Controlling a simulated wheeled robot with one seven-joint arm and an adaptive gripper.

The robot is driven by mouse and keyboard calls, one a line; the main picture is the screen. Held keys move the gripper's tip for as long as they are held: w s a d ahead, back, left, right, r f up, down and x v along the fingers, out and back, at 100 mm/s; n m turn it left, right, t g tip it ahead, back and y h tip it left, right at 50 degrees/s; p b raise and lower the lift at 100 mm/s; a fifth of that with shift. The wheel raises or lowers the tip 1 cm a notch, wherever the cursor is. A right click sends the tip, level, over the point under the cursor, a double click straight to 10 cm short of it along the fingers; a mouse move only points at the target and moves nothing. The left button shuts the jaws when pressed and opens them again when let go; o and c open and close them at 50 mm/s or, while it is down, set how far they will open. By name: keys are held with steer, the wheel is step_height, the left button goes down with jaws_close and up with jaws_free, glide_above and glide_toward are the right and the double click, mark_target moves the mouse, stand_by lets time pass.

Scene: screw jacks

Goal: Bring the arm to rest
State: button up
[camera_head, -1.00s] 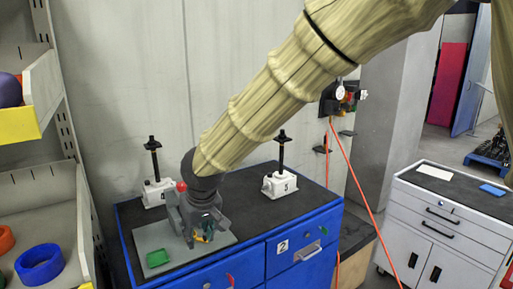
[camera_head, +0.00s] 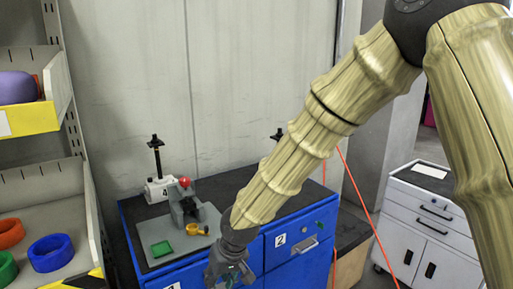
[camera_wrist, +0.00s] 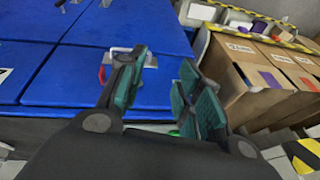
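My arm reaches down from the upper right in the head view. My gripper (camera_head: 229,272) hangs low in front of the blue cabinet (camera_head: 328,215), clear of the grey fixture. In the wrist view my gripper (camera_wrist: 163,80) shows two teal-padded fingers with a gap between them and nothing held. My arm mostly hides a second jack (camera_head: 278,135).
A shelf (camera_head: 30,117) with coloured rings stands at the left. A white drawer cabinet (camera_head: 420,225) stands at the right. An orange cable (camera_head: 358,190) hangs between. The wrist view shows cardboard boxes (camera_wrist: 247,85) to the right and a drawer handle (camera_wrist: 105,68) close by.

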steer(key=s+d+f+m+g, duration=0.1)
steer(key=s+d+f, duration=0.35)
steer(key=f, duration=0.35)
steer(key=s+d+f+m+b, duration=0.1)
steer(key=s+d+f, duration=0.3)
steer(key=f, duration=0.5)
steer(key=s+d+f+m+g, duration=0.1)
steer(key=s+d+f+m, duration=0.15)
steer(key=d+f, duration=0.4)
steer(key=s+d+f+h, duration=0.1)
steer(key=s+d+f, duration=0.6)
steer(key=s+d, duration=0.1)
steer(key=s+d+f+m+h+b, duration=0.1)
steer(key=s+d+f+h, duration=0.1)
steer(key=s+d+f, duration=0.4)
steer(key=s+d, duration=0.2)
steer(key=s, duration=0.3)
steer(key=shift+d+f, duration=0.35)
steer(key=shift+d, duration=0.05)
steer(key=shift+m, duration=0.25)
